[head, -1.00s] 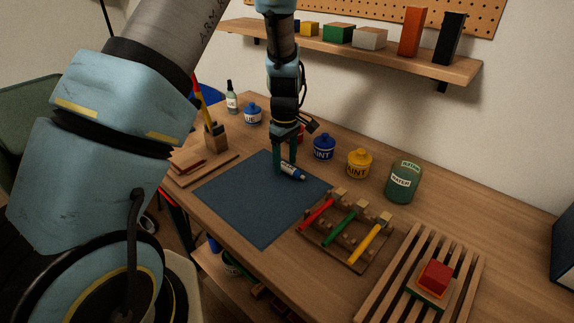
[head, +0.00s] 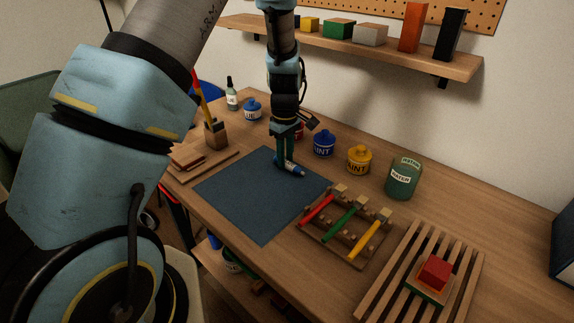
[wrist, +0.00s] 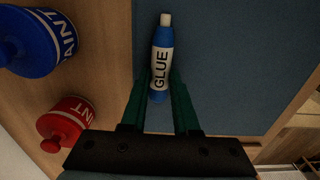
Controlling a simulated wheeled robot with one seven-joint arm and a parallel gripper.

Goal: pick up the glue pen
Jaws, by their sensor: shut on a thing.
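The glue pen (wrist: 161,62) is white and blue with a "GLUE" label and a pale tip. In the wrist view its lower end lies between the two green fingers of my gripper (wrist: 162,88), which are shut on it. In the head view my gripper (head: 286,162) is over the dark blue mat (head: 245,205), and the glue pen (head: 294,170) sticks out to the right of the fingers. It is at or just above the mat; I cannot tell whether it touches. The fingers hide part of its body.
A blue paint pot (head: 324,146), a red paint pot (wrist: 63,122) and a yellow paint pot (head: 359,160) stand behind the mat. A green water jar (head: 403,178) is farther right. A wooden rack (head: 335,245) with coloured sticks lies in front. The mat is otherwise clear.

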